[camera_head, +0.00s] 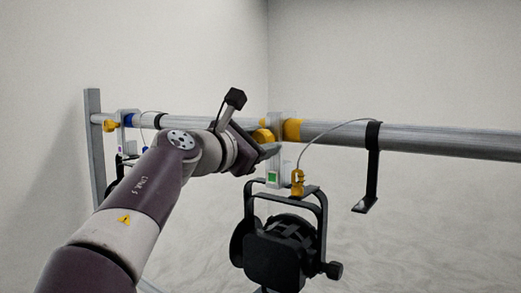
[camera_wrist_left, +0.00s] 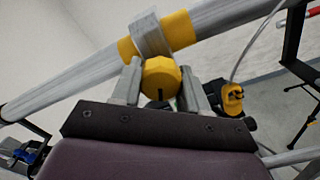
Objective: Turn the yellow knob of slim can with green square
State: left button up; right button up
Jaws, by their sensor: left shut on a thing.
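The slim black can (camera_head: 275,262) hangs in its yoke below a grey pipe (camera_head: 430,137). A green square (camera_head: 272,177) marks the pale clamp (camera_head: 274,152) above it. The yellow knob (camera_head: 262,136) is on the left side of this clamp in the head view, at the tip of my left gripper (camera_head: 266,146). In the left wrist view the round yellow knob (camera_wrist_left: 161,78) sits between the two grey fingers of my left gripper (camera_wrist_left: 160,88), which is shut on it. The knob's lower part is hidden. My right gripper is in neither view.
Yellow bands (camera_head: 292,130) wrap the pipe by the clamp. A yellow clip (camera_head: 297,183) and safety cable (camera_head: 335,127) hang beside the can. A black bracket (camera_head: 372,170) hangs to the right. Another fixture with a yellow knob (camera_head: 110,126) is at the far left by a post (camera_head: 95,150).

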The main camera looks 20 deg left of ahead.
pick_arm(q)
jog(key=m+b, duration=0.2)
jog(key=m, duration=0.3)
jog(key=shift+f+m, duration=0.1)
jog(key=shift+m, duration=0.2)
jog(key=m+b, duration=0.2)
jog(key=m, duration=0.3)
jog(key=shift+a, duration=0.1)
jog(key=m, duration=0.2)
jog(key=m+b, duration=0.1)
jog(key=m, duration=0.3)
jog(key=shift+r+m, duration=0.25)
jog(key=shift+m, duration=0.15)
jog(key=m+b, duration=0.1)
jog(key=m, duration=0.5)
